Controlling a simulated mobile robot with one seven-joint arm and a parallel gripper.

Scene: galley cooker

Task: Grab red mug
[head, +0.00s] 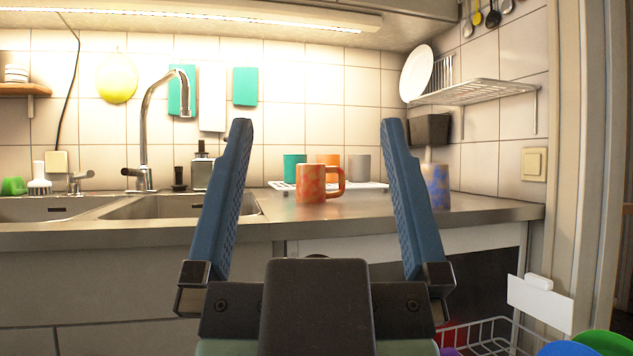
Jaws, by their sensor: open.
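A red-orange mug with pale blotches (311,184) stands upright on the steel counter, its handle to the right. My gripper (316,128) is open, with its two blue fingers spread wide. In the picture the mug shows between the fingers, farther back on the counter, and nothing is held. The mug is in full view.
A blue-patterned container (436,186) stands right, partly behind a finger. Sinks (165,207) lie left with a tall tap (146,130). A wire basket (490,337) sits low right.

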